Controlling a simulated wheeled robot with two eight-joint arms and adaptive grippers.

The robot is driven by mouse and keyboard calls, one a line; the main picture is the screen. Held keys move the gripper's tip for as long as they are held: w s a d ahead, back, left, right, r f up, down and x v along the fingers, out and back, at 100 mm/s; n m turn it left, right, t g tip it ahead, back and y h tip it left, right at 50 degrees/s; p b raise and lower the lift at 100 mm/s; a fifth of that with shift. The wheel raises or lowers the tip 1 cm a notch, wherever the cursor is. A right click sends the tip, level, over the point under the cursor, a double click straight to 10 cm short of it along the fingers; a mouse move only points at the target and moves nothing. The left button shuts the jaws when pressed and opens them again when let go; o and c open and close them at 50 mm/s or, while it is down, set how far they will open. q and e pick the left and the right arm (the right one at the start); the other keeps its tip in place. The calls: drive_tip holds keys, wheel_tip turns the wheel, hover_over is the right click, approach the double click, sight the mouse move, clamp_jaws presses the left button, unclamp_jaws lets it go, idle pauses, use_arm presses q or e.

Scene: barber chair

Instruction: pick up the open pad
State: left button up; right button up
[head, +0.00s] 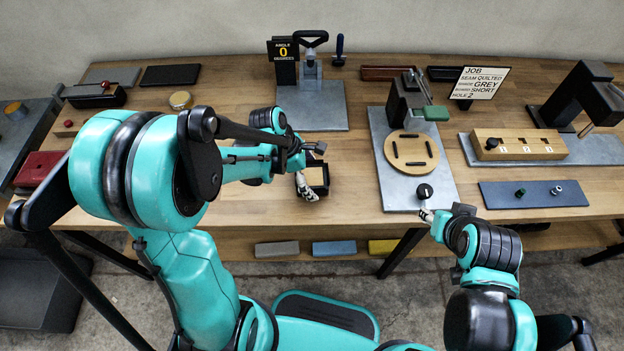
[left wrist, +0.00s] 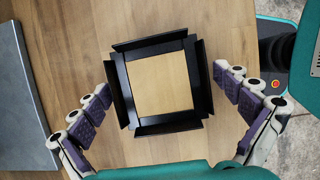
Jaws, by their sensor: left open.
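The open pad (head: 318,178) lies on the wooden bench near its front edge. In the left wrist view the pad (left wrist: 122,90) is a square with dark flaps folded out around a plain tan middle. My left gripper (head: 308,186) is over it in the head view, and the arm hides part of it. In the left wrist view my left gripper (left wrist: 166,92) is open, with one finger on each side of the pad and visible gaps between. My right gripper (head: 428,214) is near the bench's front edge by a black knob; its jaws are too small to judge.
A grey plate (head: 320,105) with an angle stand is behind the pad. A metal plate (head: 440,170) with a round wooden disc stands to the right. A blue mat (head: 540,194) and a wooden block (head: 520,146) are further right. Coloured blocks (head: 334,247) sit below the bench.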

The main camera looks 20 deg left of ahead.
use_arm(q)
drive_tip(key=shift+f, duration=0.2)
idle(0.3)
drive_tip(key=c, duration=1.4)
drive_tip(key=shift+o, duration=0.2)
